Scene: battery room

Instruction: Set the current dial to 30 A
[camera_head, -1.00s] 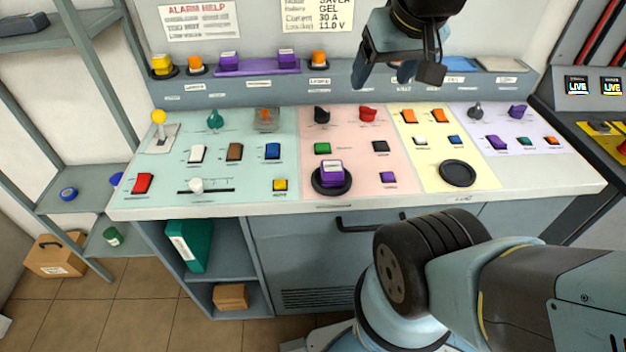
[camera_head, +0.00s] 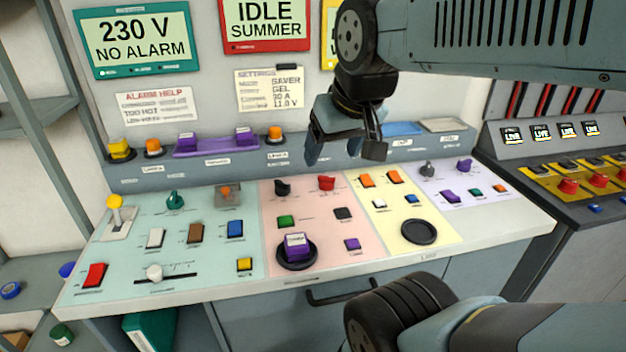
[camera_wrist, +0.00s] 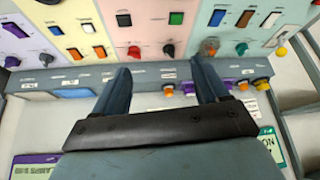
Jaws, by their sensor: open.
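Several dials stand on the sloped console: a teal dial (camera_head: 176,200), a black dial (camera_head: 282,187), a red dial (camera_head: 327,182), a grey dial (camera_head: 428,168) and a purple dial (camera_head: 464,165). Their labels are too small to read, so I cannot tell which is the current dial. My gripper (camera_head: 338,150) is open and empty, above the console's back edge. In the wrist view, my gripper (camera_wrist: 162,70) has its fingers spread, with the red dial (camera_wrist: 134,50) and black dial (camera_wrist: 168,48) showing between them. A settings note (camera_head: 270,89) lists 30 A.
A purple block (camera_head: 296,245) stands on a round black pad; another round pad (camera_head: 419,232) is empty. A lever with a yellow ball (camera_head: 114,201) stands at the left. Several coloured buttons line the back ledge. A second console (camera_head: 555,185) adjoins at the right.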

